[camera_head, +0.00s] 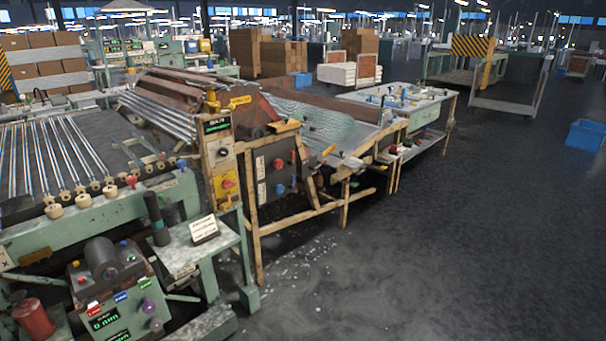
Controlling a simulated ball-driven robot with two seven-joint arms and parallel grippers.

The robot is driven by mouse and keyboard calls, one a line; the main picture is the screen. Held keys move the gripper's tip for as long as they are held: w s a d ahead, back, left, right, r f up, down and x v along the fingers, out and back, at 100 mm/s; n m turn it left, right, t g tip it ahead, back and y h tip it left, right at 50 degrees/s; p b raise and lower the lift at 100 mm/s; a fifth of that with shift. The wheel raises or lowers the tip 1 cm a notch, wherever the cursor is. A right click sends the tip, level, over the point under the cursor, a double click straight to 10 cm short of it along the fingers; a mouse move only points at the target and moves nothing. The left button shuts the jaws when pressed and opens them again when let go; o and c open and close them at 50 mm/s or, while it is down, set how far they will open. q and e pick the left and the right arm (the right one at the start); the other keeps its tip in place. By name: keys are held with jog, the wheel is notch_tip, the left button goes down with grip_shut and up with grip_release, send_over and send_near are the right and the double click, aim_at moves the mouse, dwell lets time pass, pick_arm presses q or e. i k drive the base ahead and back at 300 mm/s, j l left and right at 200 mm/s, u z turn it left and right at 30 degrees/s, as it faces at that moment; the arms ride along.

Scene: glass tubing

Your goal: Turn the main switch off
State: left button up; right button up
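A control post (218,155) stands at the near end of the machine, left of the picture's middle. It carries a small green-lit display (216,126) at its top. Below that sits a red rotary knob on a yellow plate (228,183), which looks like the main switch. Its lettering and exact knob position are too small to read. A dark panel (275,172) to the right of the post carries another red knob (278,163) and small labels. Neither of my grippers is in view.
A green bench with a sign card (204,229) and a green control box (120,310) stand at the front left, before the post. A roller bed with glass tubes (60,155) lies left. The dark floor (440,250) at right is open. A blue bin (585,135) stands far right.

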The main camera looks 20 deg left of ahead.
aim_at(226, 184)
jog(key=i+l, duration=0.1)
jog(key=i, duration=0.55)
jog(key=i+l, duration=0.1)
jog(key=i, duration=0.5)
jog(key=z, duration=0.05)
